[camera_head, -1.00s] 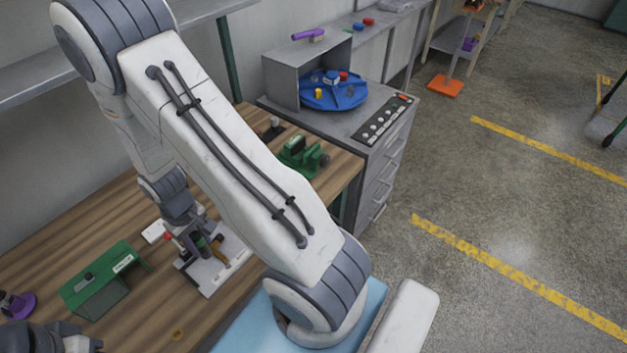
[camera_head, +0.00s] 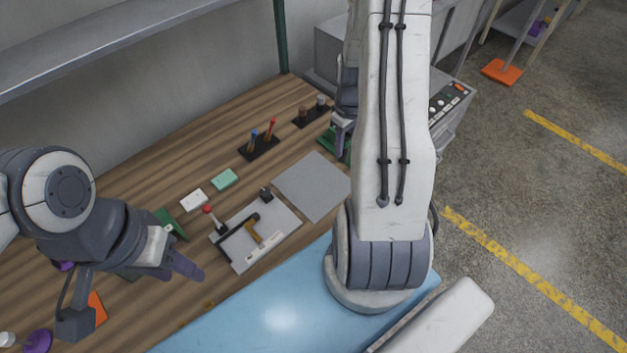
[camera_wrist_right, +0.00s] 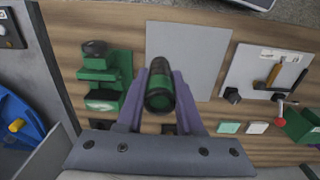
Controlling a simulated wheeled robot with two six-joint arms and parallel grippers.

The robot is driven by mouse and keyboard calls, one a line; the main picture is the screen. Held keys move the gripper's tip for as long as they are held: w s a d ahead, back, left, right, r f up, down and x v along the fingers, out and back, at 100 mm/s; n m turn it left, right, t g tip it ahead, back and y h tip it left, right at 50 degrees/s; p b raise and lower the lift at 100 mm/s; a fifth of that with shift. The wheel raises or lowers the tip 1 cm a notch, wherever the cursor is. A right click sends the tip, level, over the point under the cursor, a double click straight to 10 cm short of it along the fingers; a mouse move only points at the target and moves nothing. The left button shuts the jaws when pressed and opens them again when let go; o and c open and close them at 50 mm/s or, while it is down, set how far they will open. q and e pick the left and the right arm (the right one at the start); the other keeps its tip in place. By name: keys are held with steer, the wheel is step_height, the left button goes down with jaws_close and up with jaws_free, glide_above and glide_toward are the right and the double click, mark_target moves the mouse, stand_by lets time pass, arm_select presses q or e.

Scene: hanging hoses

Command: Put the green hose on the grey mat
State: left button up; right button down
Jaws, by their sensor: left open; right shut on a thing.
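The green hose (camera_wrist_right: 160,90), a short piece with dark bands, is held between the purple fingers of my right gripper (camera_wrist_right: 161,82) in the right wrist view, with its end facing the camera. The grey mat (camera_head: 312,187) lies flat and bare on the wooden bench; it also shows in the right wrist view (camera_wrist_right: 188,50), beyond the fingertips. In the head view my right gripper (camera_head: 342,131) is partly hidden by my arm, beyond the mat's far right corner. The hose cannot be made out there. My left gripper (camera_head: 188,268) is open over the bench's front left.
A white plate with a red-knobbed lever (camera_head: 252,232) lies left of the mat. A green vise-like device (camera_wrist_right: 105,80) stands near the held hose. A holder with screwdrivers (camera_head: 262,142) and small green and white boxes (camera_head: 224,179) are behind.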

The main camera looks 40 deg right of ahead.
steer(key=shift+s+d+r, duration=0.1)
steer(key=shift+s+d, duration=0.15)
steer(key=shift+d, duration=0.1)
steer(key=w+a+f+p, duration=0.1)
steer(key=a+f+p, duration=0.1)
steer(key=a+f, duration=0.1)
steer(key=w+a+f+p, duration=0.1)
steer(key=a+f+p, duration=0.1)
steer(key=a+f, duration=0.2)
steer(key=w+a+f+p, duration=0.1)
steer(key=w+a+f, duration=0.1)
steer(key=a+f, duration=0.1)
steer(key=shift+a+f+p, duration=0.2)
steer(key=shift+a+p, duration=0.05)
steer(key=shift+p, duration=0.15)
steer(key=shift+f, duration=0.3)
steer(key=shift+f, duration=0.15)
steer(key=c, duration=0.5)
jaws_free()
steer(key=shift+c, duration=0.2)
